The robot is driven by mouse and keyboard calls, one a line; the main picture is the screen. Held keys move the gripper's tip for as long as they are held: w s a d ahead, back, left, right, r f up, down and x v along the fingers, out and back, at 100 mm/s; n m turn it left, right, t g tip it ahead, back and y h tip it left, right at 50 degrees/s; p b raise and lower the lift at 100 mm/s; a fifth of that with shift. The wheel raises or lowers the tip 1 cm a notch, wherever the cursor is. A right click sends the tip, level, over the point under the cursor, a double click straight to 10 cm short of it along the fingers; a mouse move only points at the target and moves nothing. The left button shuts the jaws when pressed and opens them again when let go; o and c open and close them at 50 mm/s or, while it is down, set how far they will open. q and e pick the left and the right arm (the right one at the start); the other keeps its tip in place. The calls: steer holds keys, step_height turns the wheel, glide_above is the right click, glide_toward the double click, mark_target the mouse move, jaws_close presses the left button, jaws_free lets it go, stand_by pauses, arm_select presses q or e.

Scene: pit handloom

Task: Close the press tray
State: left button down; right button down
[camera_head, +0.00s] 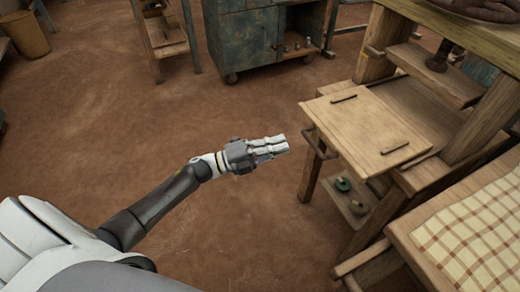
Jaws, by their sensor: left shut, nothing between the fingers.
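The press tray (365,128) is a flat wooden board with two dark bars on its top. It sticks out to the left from the wooden press frame (484,118), with a handle (318,146) on its left edge. My left gripper (286,145) is shut and empty, in the air just left of the handle, and looks apart from it. My right gripper is not in view.
A table with a checked cloth (478,236) stands at the lower right. A low shelf with a green round item (343,184) is under the tray. A blue metal cabinet (243,38) stands at the back.

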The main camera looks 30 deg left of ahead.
mark_target(305, 137)
arm_select(q)
steer(key=x, duration=0.4)
steer(key=shift+w+d, duration=0.1)
steer(key=shift+d, duration=0.05)
steer(key=shift+w+d, duration=0.1)
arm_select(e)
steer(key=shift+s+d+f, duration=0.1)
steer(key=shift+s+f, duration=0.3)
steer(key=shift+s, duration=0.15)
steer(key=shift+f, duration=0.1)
